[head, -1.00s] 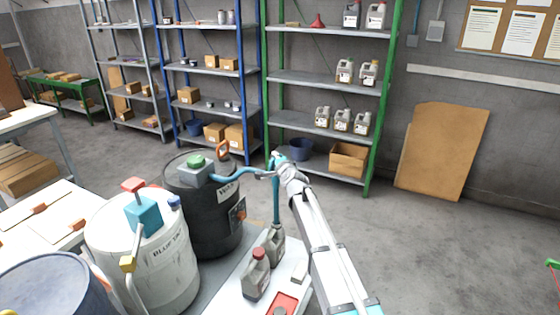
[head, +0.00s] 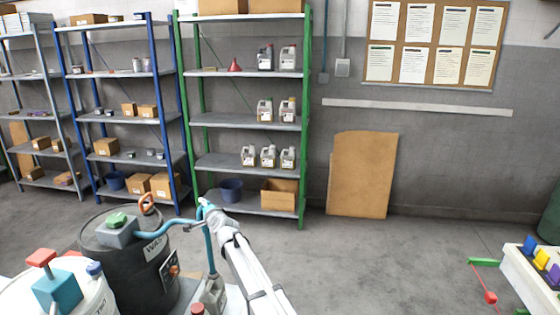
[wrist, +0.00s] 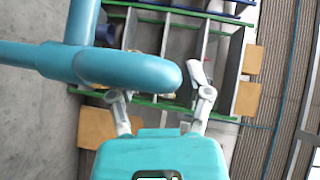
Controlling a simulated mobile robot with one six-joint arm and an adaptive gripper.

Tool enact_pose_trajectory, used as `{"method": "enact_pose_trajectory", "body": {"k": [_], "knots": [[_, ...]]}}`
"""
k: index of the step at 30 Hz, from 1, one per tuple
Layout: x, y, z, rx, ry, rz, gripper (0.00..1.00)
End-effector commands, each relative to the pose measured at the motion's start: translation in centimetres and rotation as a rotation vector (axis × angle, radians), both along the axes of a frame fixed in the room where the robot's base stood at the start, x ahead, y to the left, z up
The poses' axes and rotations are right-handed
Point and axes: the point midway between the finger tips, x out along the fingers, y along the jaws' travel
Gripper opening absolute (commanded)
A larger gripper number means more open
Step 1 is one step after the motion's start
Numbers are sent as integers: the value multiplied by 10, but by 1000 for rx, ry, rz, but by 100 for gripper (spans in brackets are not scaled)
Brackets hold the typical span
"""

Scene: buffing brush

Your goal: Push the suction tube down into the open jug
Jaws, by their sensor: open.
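The teal suction tube (head: 210,250) stands upright at the end of a curved teal hose in the head view. Its lower end meets the top of a grey jug (head: 214,292); I cannot tell how deep it sits in the mouth. My gripper (head: 206,206) is at the tube's upper end. In the wrist view, the teal pipe (wrist: 125,68) crosses close to the camera, with its rounded end before my open gripper (wrist: 157,85). The fingers are spread apart. Whether they touch the tube is unclear. The jug is not seen in the wrist view.
A black drum (head: 130,262) with a green-capped pump stands left of the tube, and a white drum (head: 60,293) stands further left. A red-capped jug (head: 197,308) is partly cut off at the bottom edge. Shelves (head: 245,120) stand behind. Open floor (head: 400,260) lies to the right.

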Motion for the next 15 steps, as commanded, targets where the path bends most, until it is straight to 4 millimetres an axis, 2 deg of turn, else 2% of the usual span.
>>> {"method": "enact_pose_trajectory", "body": {"k": [6,8,11,14,15], "knots": [[-7,-24,3,-77,1,23,65],[-9,-34,-2,-110,2,33,65],[-15,-56,-8,-181,8,54,65],[-24,-89,-18,-276,20,82,65],[-28,-105,-22,-324,27,95,65]]}}
